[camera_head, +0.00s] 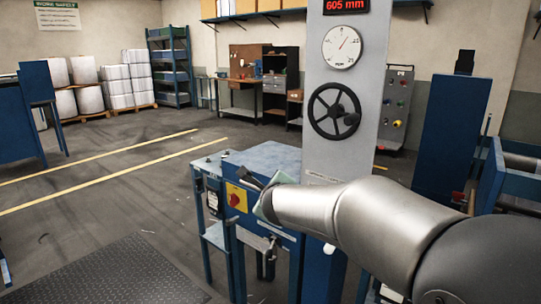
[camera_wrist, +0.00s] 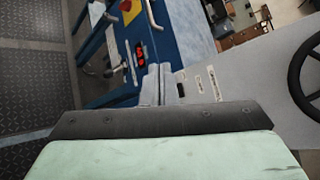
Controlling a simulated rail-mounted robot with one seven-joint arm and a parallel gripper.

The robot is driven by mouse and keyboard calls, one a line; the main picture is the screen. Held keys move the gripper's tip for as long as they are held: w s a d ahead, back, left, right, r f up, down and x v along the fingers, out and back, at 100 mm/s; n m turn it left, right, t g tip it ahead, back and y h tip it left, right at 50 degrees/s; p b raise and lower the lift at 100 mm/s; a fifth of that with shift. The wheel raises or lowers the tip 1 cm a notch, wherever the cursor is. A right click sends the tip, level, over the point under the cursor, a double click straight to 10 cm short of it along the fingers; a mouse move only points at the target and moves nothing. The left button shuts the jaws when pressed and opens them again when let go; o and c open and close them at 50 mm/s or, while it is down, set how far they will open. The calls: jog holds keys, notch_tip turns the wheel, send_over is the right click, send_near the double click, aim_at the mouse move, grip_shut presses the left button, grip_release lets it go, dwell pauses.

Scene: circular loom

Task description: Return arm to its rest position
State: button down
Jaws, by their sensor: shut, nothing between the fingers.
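My arm reaches in from the lower right in the head view, and my gripper (camera_head: 248,179) is at its left end, in front of the blue machine cabinet (camera_head: 268,158). The gripper looks small and dark there, and its fingers are partly hidden by the wrist. In the wrist view my gripper (camera_wrist: 157,85) shows past the dark bar and pale green cover of my own wrist. Its two fingers are together with nothing between them. I cannot tell its exact distance from the cabinet.
A red rotary switch on a yellow plate (camera_head: 236,198) is close beside my gripper. A grey column (camera_head: 340,90) with a black handwheel (camera_head: 334,111) and dial stands behind my arm. Blue frames stand at right. The floor at left (camera_head: 110,215) is open.

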jog(key=s+d+f+n+g, duration=0.4)
jog(key=s+n, duration=0.4)
jog(key=s, duration=0.4)
jog(key=s+d+f+n+g+h+p, duration=0.1)
jog(key=s+d+f+n+g, duration=0.3)
jog(key=s+n, duration=0.4)
jog(key=s+d+f+n+g, duration=0.5)
jog(key=s+d+f+n, duration=0.1)
jog(key=s, duration=1)
jog(key=shift+s+f+n, duration=0.25)
jog(key=shift+f+n, duration=0.6)
jog(key=shift+n, duration=0.25)
